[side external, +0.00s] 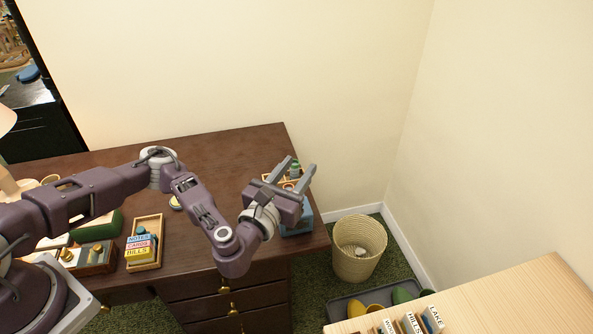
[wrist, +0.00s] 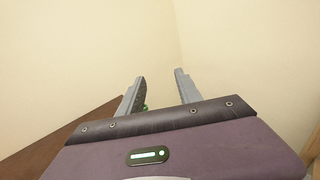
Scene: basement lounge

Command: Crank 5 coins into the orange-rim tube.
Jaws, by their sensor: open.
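My gripper (side external: 301,162) is raised over the right end of the dark desk, its two fingers apart with nothing between them. In the wrist view the gripper (wrist: 160,76) shows the same spread fingers against bare wall. A bit of green (wrist: 145,107) also shows beside the left finger in the wrist view. I cannot make out coins, a crank or an orange-rim tube.
The desk (side external: 245,155) has clear room at its middle and back. A wooden tray (side external: 159,222) holds labelled blocks; a box with brass knobs (side external: 97,258) sits left of it. A woven basket (side external: 358,262) stands on the floor. A pale wooden surface (side external: 520,300) is front right.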

